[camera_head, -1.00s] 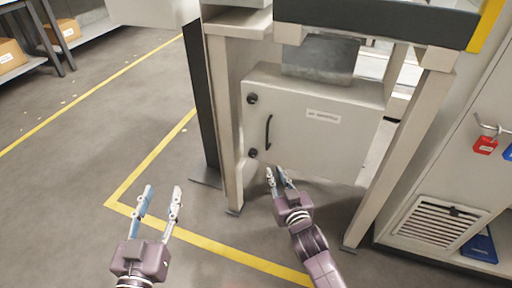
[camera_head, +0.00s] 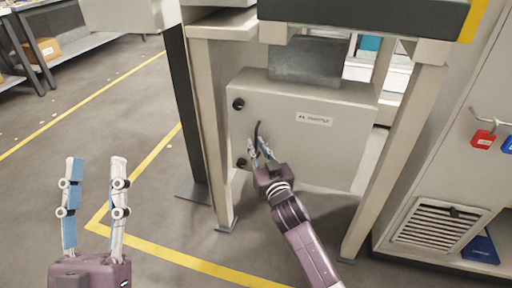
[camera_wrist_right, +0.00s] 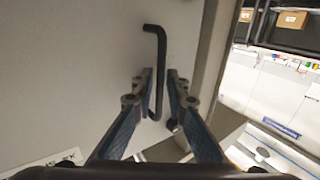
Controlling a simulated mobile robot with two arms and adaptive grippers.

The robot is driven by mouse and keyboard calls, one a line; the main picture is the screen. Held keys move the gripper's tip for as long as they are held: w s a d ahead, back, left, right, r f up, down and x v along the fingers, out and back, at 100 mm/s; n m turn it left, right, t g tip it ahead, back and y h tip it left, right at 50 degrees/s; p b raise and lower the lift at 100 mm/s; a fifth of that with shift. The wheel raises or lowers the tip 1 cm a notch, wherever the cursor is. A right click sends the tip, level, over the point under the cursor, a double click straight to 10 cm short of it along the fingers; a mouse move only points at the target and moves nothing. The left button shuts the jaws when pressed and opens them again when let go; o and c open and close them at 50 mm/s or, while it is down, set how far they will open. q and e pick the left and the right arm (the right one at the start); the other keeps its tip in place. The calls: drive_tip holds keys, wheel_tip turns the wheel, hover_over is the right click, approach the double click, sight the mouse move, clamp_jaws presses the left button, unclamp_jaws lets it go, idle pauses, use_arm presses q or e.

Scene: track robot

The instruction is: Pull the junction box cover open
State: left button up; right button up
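The junction box (camera_head: 310,150) is a light grey cabinet with a labelled front cover, two black round fittings at its left edge and a black bar handle (camera_head: 257,134). The cover looks shut. My right gripper (camera_head: 260,150) is at the lower part of the handle. In the right wrist view, the handle (camera_wrist_right: 158,70) runs between its two open fingers (camera_wrist_right: 160,100), with gaps visible on both sides. Whether the fingers touch it is not clear. My left gripper (camera_head: 94,185) is open and empty, in front of the bare floor at left, away from the box.
Grey frame posts stand left (camera_head: 210,130) and right (camera_head: 398,150) of the box. A cabinet with a vent (camera_head: 440,222) and a red padlock (camera_head: 483,139) is at right. Shelves with cardboard boxes (camera_head: 45,49) are far left. The floor at left is clear, with yellow lines.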

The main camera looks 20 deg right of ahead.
drive_tip(key=shift+w, duration=0.3)
use_arm(q)
drive_tip(key=shift+s+r, duration=0.3)
drive_tip(key=shift+r, duration=0.05)
use_arm(e)
clamp_jaws()
